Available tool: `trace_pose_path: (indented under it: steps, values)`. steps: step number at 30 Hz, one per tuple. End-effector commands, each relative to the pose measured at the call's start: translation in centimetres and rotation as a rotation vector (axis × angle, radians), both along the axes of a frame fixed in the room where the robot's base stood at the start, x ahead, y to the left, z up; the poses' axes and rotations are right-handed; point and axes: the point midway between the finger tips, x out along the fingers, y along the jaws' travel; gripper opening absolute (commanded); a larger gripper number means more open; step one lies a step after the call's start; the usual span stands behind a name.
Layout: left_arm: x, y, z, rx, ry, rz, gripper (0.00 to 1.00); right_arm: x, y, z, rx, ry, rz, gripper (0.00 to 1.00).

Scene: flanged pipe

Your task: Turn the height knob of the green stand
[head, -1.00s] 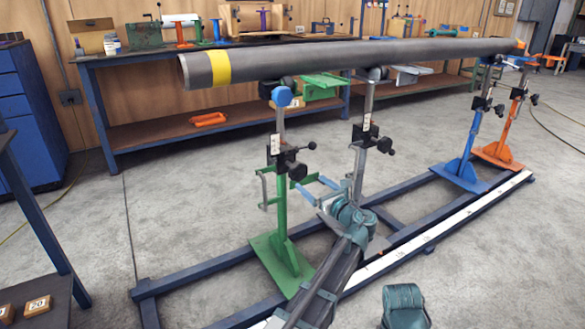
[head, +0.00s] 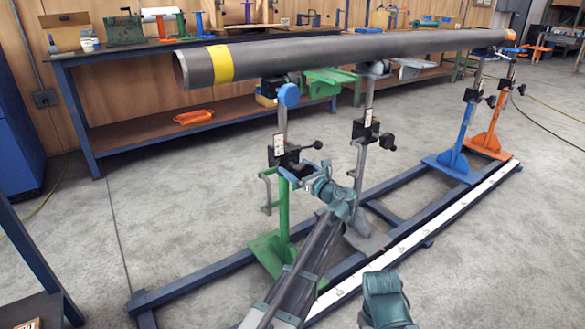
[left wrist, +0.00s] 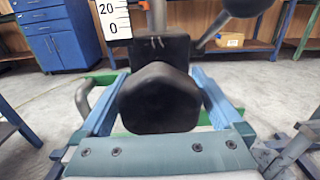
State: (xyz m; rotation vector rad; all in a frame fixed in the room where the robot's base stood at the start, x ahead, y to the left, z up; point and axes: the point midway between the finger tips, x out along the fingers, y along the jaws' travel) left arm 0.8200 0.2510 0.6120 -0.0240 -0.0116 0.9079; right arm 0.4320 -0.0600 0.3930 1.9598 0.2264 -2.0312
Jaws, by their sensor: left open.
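The green stand (head: 283,208) stands upright on the blue floor frame, below the near end of the grey pipe (head: 300,58). A black clamp with a lever (head: 292,154) sits on its post, with a white scale (head: 279,145) above. My left gripper (head: 300,172) is at clamp height, right in front of the stand. In the left wrist view the black height knob (left wrist: 158,100) lies between the two blue fingers of my open left gripper (left wrist: 158,76). Whether the fingers touch the knob I cannot tell.
A bare grey stand (head: 361,150) stands close behind, to the right. Blue (head: 458,140) and orange (head: 494,125) stands are at the far end. A workbench (head: 120,55) runs along the wall.

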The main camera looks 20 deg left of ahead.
Motion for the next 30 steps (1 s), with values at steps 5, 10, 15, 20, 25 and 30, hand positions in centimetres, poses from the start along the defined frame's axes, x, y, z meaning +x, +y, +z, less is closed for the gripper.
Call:
trace_pose_path:
  steps: [5,10,15,20,25,30]
  values:
    - [-0.03,0.01,0.0,0.0,0.0,0.0,0.87,-0.01,-0.01,0.0,0.0,0.0,0.0,0.0]
    - [-0.03,0.01,0.0,0.0,0.0,0.0,0.57,0.0,0.0,0.0,0.0,0.0,0.0,0.0]
    - [-0.04,0.01,0.0,0.0,0.0,0.0,0.3,0.0,-0.01,0.0,0.0,0.0,0.0,0.0]
    - [-0.04,0.0,0.0,-0.007,-0.009,0.0,0.3,0.0,0.0,0.0,0.0,0.0,0.0,0.0]
    - [-0.04,-0.01,0.0,-0.042,-0.054,0.001,0.3,0.0,0.0,0.0,0.0,0.0,0.0,0.0]
    - [-0.03,-0.02,0.0,-0.115,-0.147,0.001,0.3,0.0,0.0,0.0,0.0,0.0,0.0,0.0]
